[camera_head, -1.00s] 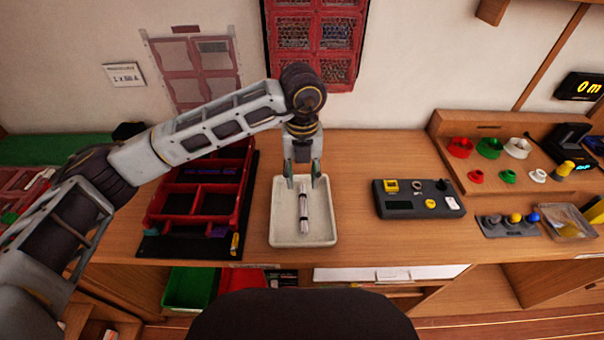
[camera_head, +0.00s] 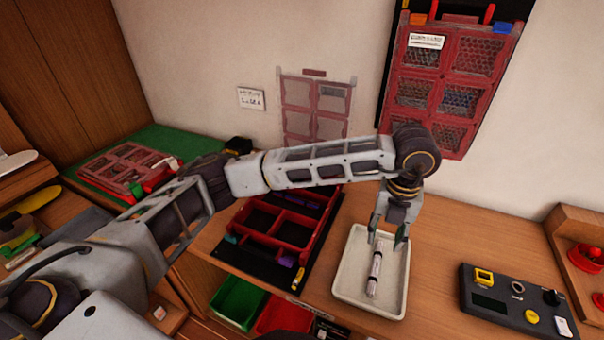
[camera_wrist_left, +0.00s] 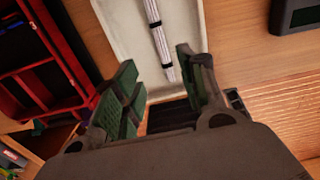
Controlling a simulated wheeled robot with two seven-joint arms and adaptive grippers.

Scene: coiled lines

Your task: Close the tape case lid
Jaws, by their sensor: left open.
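A red case with open compartments (camera_head: 297,222) stands on a black mat on the bench, left of the pale tray; its left part is hidden behind my left arm. Its red edge also shows at the left of the left wrist view (camera_wrist_left: 62,58). I cannot tell which part is the tape case lid. A second red case with a windowed top (camera_head: 128,170) lies on a green mat at the far left. My left gripper (camera_head: 387,234) is open and empty above the pale tray, near a white bundle with dark bands (camera_head: 375,274). My right gripper is not in view.
The pale tray (camera_head: 341,283) holds the bundle. A dark control box (camera_head: 498,290) stands at the right. A red mesh-fronted cabinet (camera_head: 446,85) hangs on the wall behind. Green (camera_head: 237,301) and red (camera_head: 285,319) bins sit below the bench edge. Bare bench lies between tray and control box.

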